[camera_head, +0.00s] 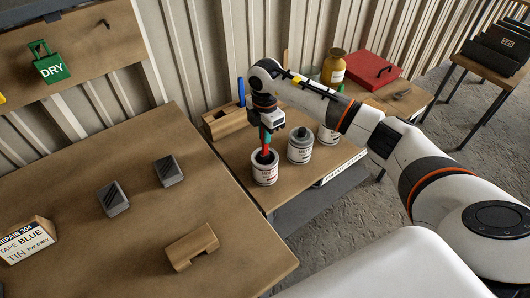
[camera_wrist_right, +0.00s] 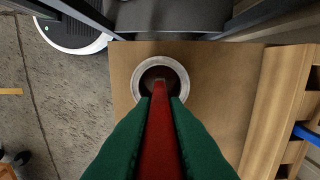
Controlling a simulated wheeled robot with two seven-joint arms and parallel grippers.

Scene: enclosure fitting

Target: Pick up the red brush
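The red brush (camera_wrist_right: 163,135) stands nearly upright with its lower end in the mouth of the open white tin (camera_head: 265,174). The tin holds something dark, and its round rim (camera_wrist_right: 138,75) shows in the right wrist view. My right gripper (camera_head: 266,138) is directly above this tin, pointing down. In the right wrist view its two green fingers (camera_wrist_right: 160,140) lie against both sides of the brush handle, shut on it. The brush's tip is hidden inside the tin. My left gripper is not in view.
A grey-topped tin (camera_head: 300,146) and another white tin (camera_head: 328,133) stand close to the right. A wooden rack (camera_head: 224,122) with a blue-handled tool (camera_head: 241,92) is behind left. A yellow jar (camera_head: 333,69) and red box (camera_head: 372,69) stand farther back.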

